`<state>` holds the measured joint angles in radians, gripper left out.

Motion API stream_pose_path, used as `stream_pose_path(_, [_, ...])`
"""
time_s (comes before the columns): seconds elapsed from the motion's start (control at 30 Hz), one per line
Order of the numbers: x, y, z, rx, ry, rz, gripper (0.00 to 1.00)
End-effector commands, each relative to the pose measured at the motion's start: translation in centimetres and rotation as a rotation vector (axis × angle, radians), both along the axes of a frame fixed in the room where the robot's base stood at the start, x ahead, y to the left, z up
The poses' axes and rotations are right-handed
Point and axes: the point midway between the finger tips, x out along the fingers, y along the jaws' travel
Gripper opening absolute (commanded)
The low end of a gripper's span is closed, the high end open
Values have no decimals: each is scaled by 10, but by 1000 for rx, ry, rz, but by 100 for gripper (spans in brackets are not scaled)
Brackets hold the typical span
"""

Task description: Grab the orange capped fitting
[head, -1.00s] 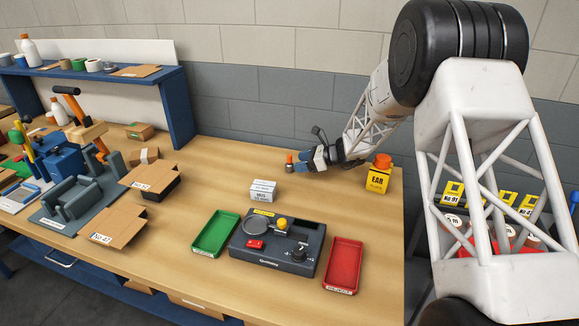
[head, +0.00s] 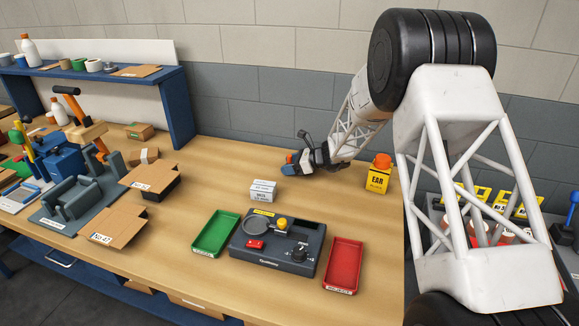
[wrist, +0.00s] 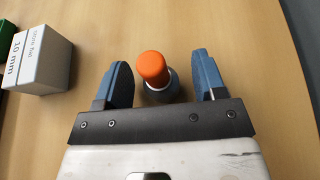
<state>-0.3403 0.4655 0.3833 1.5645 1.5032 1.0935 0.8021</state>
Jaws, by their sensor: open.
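The orange capped fitting stands on the wooden bench; its orange cap (wrist: 153,68) and part of its grey body show in the wrist view. My gripper (wrist: 161,75) is open, with one blue finger on each side of the fitting. In the head view my gripper (head: 292,168) is low over the bench, and only a bit of the orange cap (head: 289,158) shows behind the fingers.
A white labelled box (head: 263,191) stands in front of my gripper, and a yellow box with an orange top (head: 378,178) stands to its right. A green tray (head: 215,234), a dark control panel (head: 300,262) and a red tray (head: 344,266) lie nearer.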

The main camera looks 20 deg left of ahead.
Motion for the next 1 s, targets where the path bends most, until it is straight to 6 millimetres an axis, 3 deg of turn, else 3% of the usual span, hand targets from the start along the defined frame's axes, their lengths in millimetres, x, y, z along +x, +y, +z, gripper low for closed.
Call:
stream_pose_path(0.3, [0,0,0,0,0,0,63])
stream_pose_path(0.63, [0,0,0,0,0,0,12])
stream_pose_path(1.0, [0,0,3,1,-1,0,10])
